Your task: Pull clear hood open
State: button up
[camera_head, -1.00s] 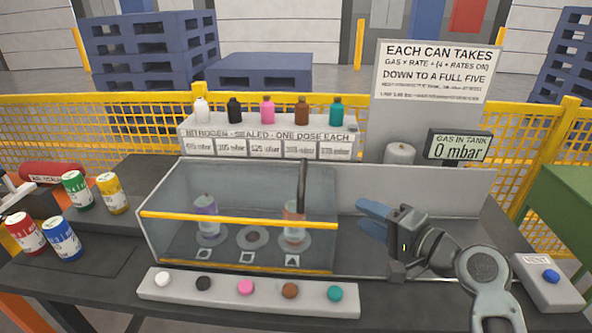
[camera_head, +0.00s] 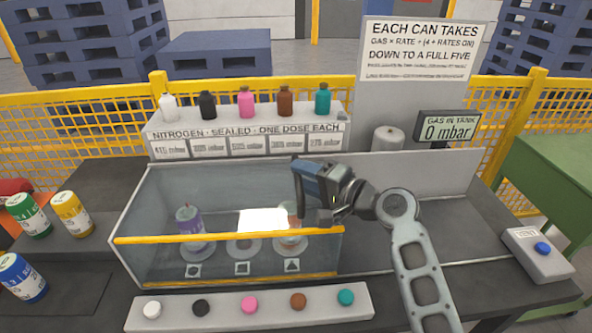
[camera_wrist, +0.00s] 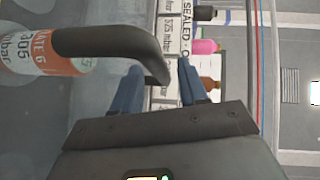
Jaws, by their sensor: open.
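The clear hood (camera_head: 175,262) is a see-through box with a yellow front rail (camera_head: 190,238), standing over the cans on the bench. My gripper (camera_head: 297,168) is above the hood's right part, its blue fingers pointing left. In the wrist view my gripper (camera_wrist: 159,68) is open. The hood's dark curved handle (camera_wrist: 110,43) reaches in from the left, and its end lies at the gap between the fingertips; whether they touch it I cannot tell. In the head view my gripper hides the handle. A purple-labelled can (camera_head: 188,220) and an orange-labelled can (camera_wrist: 45,60) stand under the hood.
A shelf (camera_head: 225,130) with several coloured bottles stands behind the hood. A button strip (camera_head: 225,308) lies in front. Loose cans, one yellow (camera_head: 72,213), stand at left. The gas display (camera_head: 448,130) reads 0 mbar. The bench right of the hood is largely clear.

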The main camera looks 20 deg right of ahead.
jog(key=shift+x, duration=1.15)
grip_shut()
